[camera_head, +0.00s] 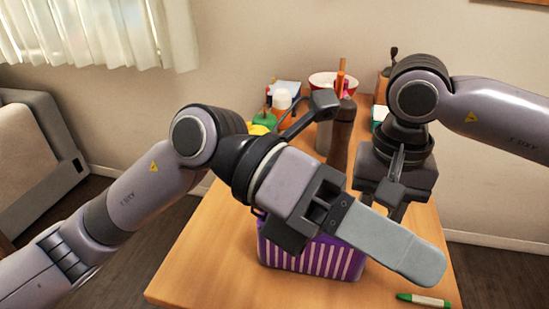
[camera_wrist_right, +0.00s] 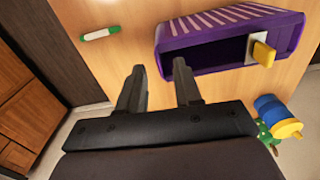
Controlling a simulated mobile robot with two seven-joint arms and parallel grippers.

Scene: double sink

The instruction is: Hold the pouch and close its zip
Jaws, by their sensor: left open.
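The purple pouch (camera_head: 308,257) with white stripes stands on the wooden table, partly hidden behind my left gripper in the head view. In the right wrist view the pouch (camera_wrist_right: 222,60) shows an open, dark mouth with a yellow zip pull (camera_wrist_right: 263,54) at its right end. My left gripper (camera_head: 420,265) is open and extends across and above the pouch; nothing shows between its fingers. My right gripper (camera_head: 396,208) points down beyond the pouch's right side. In its wrist view the right gripper (camera_wrist_right: 156,82) is open and empty, its fingertips just short of the pouch's mouth.
A green and white marker (camera_head: 424,299) lies at the table's front right; it also shows in the wrist view (camera_wrist_right: 100,33). A brown bottle (camera_head: 341,135), a red-rimmed bowl (camera_head: 333,80) and other items crowd the table's back. The table's front left is clear.

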